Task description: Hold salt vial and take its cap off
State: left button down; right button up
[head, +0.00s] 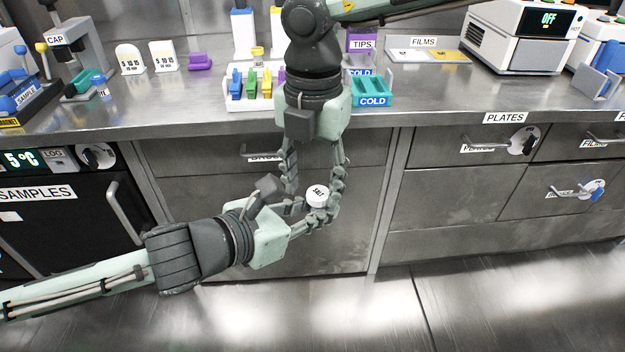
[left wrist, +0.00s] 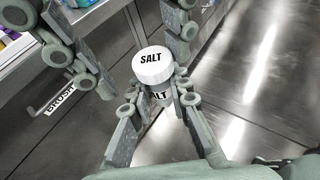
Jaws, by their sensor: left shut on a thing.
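The salt vial has a white cap (head: 317,196) with SALT on top; the cap also shows in the left wrist view (left wrist: 152,66). My left gripper (head: 312,211) comes in from the left and is shut on the vial body (left wrist: 161,97), holding it upright in the air before the counter. The body is mostly hidden in the head view. My right gripper (head: 314,187) points down from above with its fingers spread on either side of the cap. In the left wrist view a clear gap shows between the cap and one right finger; contact with the other is unclear.
Behind the grippers is the steel counter (head: 180,105) with drawers below it. A rack of coloured items (head: 252,88) and a teal COLD tray (head: 373,91) stand near its front edge. The drawer handle labelled BRUSH (left wrist: 50,96) is close by. The floor in front is clear.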

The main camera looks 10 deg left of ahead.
aim_at(313, 191)
notch_tip(313, 191, up, 4)
jog(key=shift+r, duration=0.1)
jog(key=shift+s+a+r+n, duration=0.2)
jog(key=shift+s+r+n, duration=0.2)
jog(key=shift+r, duration=0.2)
jog(key=shift+c, duration=0.4)
jog(key=shift+w+d+r, duration=0.1)
jog(key=shift+d+r, duration=0.1)
jog(key=shift+r, duration=0.55)
jog(key=shift+w+d+r+n, duration=0.2)
jog(key=shift+d+r+n, duration=0.1)
jog(key=shift+d, duration=0.05)
notch_tip(313, 191, down, 8)
jog(key=shift+r, duration=0.2)
